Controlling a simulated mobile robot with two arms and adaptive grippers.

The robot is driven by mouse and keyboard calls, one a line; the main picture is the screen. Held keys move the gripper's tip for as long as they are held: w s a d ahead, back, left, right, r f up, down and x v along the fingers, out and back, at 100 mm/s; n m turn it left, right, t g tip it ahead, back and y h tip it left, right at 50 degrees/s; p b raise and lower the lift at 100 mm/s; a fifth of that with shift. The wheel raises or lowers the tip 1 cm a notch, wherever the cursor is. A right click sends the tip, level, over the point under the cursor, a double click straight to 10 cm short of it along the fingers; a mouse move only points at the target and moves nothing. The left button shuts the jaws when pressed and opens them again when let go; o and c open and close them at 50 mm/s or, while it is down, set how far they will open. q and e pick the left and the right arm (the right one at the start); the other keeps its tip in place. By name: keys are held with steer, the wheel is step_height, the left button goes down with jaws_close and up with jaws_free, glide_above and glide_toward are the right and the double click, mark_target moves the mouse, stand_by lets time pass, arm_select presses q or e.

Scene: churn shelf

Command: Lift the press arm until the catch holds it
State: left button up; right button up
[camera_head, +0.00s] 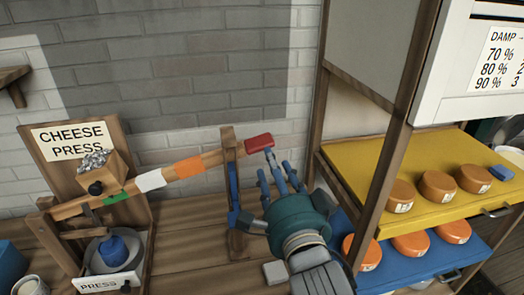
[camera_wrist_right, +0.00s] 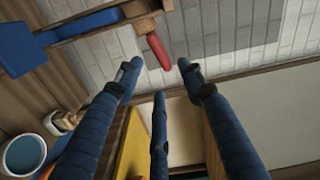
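The press arm (camera_head: 190,168) is a long wooden beam with green, white and orange bands. It slopes up to the right from the cheese press (camera_head: 85,170) and ends in a red handle (camera_head: 259,143). The handle also shows in the right wrist view (camera_wrist_right: 158,50). The beam passes a wooden post (camera_head: 231,200) with a blue part (camera_head: 234,185) that may be the catch. My right gripper (camera_head: 272,166) is open, its three fingers spread just below and right of the handle. The wrist view shows the handle beyond the fingertips (camera_wrist_right: 158,75); contact is unclear. My left gripper is out of view.
A wooden shelf rack (camera_head: 385,170) stands close on the right, with orange cheeses on a yellow board (camera_head: 440,150) and a blue board (camera_head: 435,258). A small pale block (camera_head: 275,272) lies on the wooden surface below my gripper. A brick wall stands behind.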

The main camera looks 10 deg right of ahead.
mark_target(262, 145)
steer(key=w+b, duration=0.3)
steer(key=w, duration=0.5)
steer(key=shift+w+a+b, duration=0.1)
steer(key=shift+w+b, duration=0.15)
steer(key=shift+b, duration=0.1)
steer(key=shift+w, duration=0.65)
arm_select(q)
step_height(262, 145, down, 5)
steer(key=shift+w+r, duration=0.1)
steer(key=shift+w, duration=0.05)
arm_select(e)
steer(key=shift+c, duration=0.5)
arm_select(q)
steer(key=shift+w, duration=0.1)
arm_select(e)
steer(key=shift+f, duration=0.1)
jaws_close()
